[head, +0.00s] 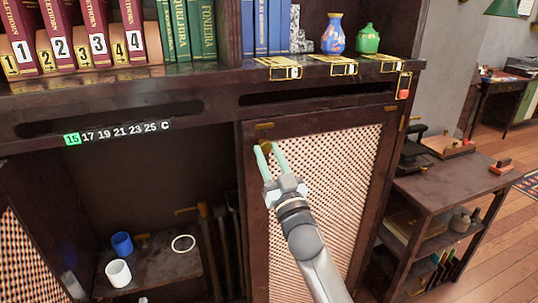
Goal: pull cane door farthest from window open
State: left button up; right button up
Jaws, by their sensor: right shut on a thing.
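A cane door (335,185) with a dark frame and woven panel fills the right part of the cabinet front in the head view. It looks closed or nearly so. A small brass knob (264,143) sits near its upper left edge. My right gripper (267,150) reaches up from below, with its pale green fingers shut on this knob. Another cane door (25,262) shows at the lower left, swung out from an open compartment. My left gripper is out of view. No window is visible.
The open compartment holds a blue mug (122,244), a white mug (118,273) and a white ring (183,244). Books, a blue vase (333,34) and a green pot (368,39) stand on the shelf above. A dark side table (455,185) stands close on the right.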

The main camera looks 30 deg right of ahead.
grip_shut()
dwell(0.8)
